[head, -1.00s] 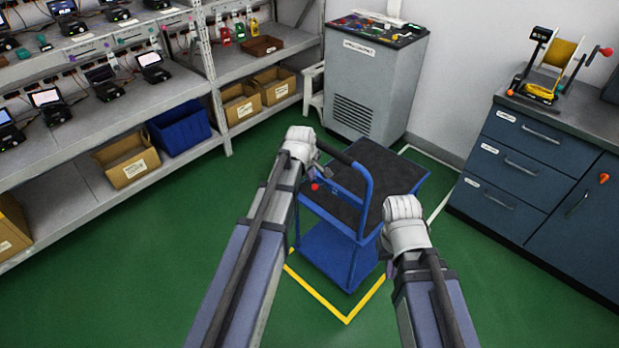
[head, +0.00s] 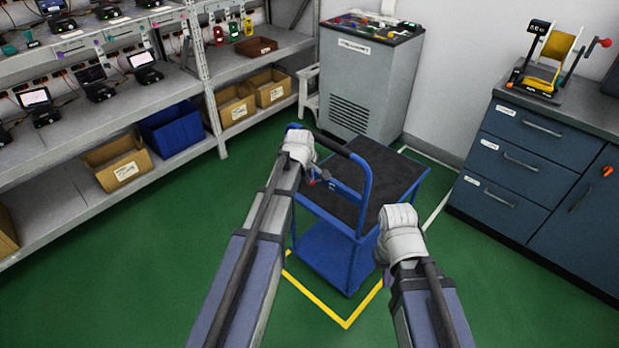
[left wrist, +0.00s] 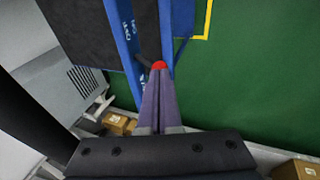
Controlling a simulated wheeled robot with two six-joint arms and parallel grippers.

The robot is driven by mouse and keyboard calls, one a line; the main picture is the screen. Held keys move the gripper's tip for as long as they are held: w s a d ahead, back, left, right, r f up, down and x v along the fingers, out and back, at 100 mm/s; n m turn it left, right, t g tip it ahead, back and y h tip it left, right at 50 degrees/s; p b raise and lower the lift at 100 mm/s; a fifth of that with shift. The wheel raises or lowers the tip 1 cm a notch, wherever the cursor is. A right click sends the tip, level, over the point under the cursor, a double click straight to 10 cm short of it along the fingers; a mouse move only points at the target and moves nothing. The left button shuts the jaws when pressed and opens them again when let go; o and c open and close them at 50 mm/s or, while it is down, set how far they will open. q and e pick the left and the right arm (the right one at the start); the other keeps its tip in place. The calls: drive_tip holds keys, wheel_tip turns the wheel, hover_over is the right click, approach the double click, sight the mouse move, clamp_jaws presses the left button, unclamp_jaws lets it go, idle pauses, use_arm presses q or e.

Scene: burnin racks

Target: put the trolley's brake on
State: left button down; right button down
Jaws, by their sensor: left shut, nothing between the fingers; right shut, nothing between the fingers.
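The blue trolley (head: 328,248) with a dark top (head: 383,180) and a raised blue handle (head: 366,195) stands in the middle of the head view. A red knob (head: 311,183) shows low on the handle side, partly covered by my left gripper (head: 309,176). In the left wrist view the red knob (left wrist: 159,65) is right at the tips of my left gripper (left wrist: 157,80), beside the trolley's blue bars. The fingers are shut and empty; I cannot tell whether they touch the knob. My right gripper (head: 385,272) is shut, right of the trolley, its fingers mostly hidden by the wrist.
Yellow floor lines (head: 346,326) mark a corner around the trolley. A grey cabinet (head: 368,85) stands behind it, blue drawers (head: 520,160) to the right. Shelving (head: 195,75) with bins runs along the left. Green floor is clear at the front left.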

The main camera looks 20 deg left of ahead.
use_arm(q)
wheel_tip(320, 180, down, 8)
drive_tip(key=s+a+t+h+b, duration=0.1)
drive_tip(key=t+b, duration=0.6)
drive_tip(key=b, duration=0.9)
drive_tip(key=shift+s+r+n+h+b, duration=0.15)
drive_tip(key=shift+s+n+h+b, duration=0.25)
drive_tip(key=shift+s+h, duration=0.55)
drive_tip(key=shift+w+a+r, duration=0.1)
drive_tip(key=shift+w, duration=0.1)
drive_tip(key=shift+r+p, duration=0.7)
drive_tip(key=shift+p, duration=0.1)
